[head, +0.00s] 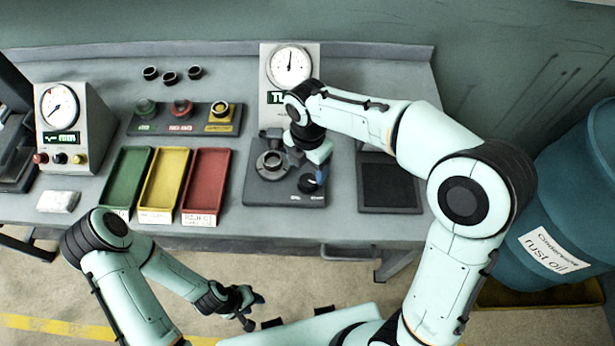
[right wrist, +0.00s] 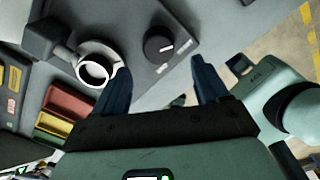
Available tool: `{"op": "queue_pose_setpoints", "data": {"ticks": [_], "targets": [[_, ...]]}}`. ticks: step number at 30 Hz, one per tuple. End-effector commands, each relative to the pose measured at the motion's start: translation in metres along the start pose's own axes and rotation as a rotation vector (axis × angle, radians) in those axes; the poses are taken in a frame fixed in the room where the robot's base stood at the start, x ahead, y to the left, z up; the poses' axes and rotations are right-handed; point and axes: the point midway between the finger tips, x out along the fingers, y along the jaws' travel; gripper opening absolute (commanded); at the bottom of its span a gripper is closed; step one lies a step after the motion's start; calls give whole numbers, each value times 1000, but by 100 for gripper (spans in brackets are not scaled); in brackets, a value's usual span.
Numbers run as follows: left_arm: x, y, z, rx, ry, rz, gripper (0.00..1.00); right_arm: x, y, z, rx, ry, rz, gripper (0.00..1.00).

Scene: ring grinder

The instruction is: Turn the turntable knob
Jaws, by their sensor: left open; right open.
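The turntable unit (head: 255,188) is a dark grey plate on the bench, with a round ring-shaped seat (head: 272,160) on it. Its black knob (head: 308,184) is at the plate's front right, partly hidden by my right gripper (head: 318,172) in the head view. In the right wrist view the knob (right wrist: 158,46) shows a white mark and lies beyond and between the open fingers of the right gripper (right wrist: 160,66), apart from them. The ring seat (right wrist: 97,66) is beside the left finger. My left gripper (head: 245,308) is open and empty, low in front of the bench.
A dial gauge (head: 290,65) stands behind the turntable, its sign partly hidden by my right arm. Green (head: 125,180), yellow (head: 164,180) and red (head: 206,180) trays lie left. A dark pad (head: 390,185) is right. A blue barrel (head: 575,200) stands beside the bench.

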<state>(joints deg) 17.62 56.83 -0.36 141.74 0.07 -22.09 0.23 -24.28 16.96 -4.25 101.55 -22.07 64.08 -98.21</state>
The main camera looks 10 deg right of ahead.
Motion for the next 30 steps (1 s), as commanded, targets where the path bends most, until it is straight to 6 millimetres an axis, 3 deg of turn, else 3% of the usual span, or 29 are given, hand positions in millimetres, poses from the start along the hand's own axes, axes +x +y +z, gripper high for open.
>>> {"op": "queue_pose_setpoints", "data": {"ticks": [3, 9, 22, 23, 27, 28, 30], "targets": [[5, -3, 3, -1, -4, -1, 43, 27, -1, -1, 0, 1, -5, 74], [8, -5, 5, -2, -6, -2, 43, 54, -1, 0, 1, 0, -3, 74], [9, -5, 5, -2, -7, -2, 43, 65, 0, 0, 0, -1, 0, 74], [9, -5, 5, -2, -7, -2, 43, 65, 0, 0, 1, -1, 0, 71], [9, -5, 5, -2, -7, -2, 43, 64, 0, 0, 1, -1, 0, 25], [9, -5, 5, -2, -7, -2, 43, 64, 0, 0, 1, -1, 0, 18], [9, -5, 6, -2, -7, -2, 43, 64, 0, 0, 1, -1, 1, 18]]}}
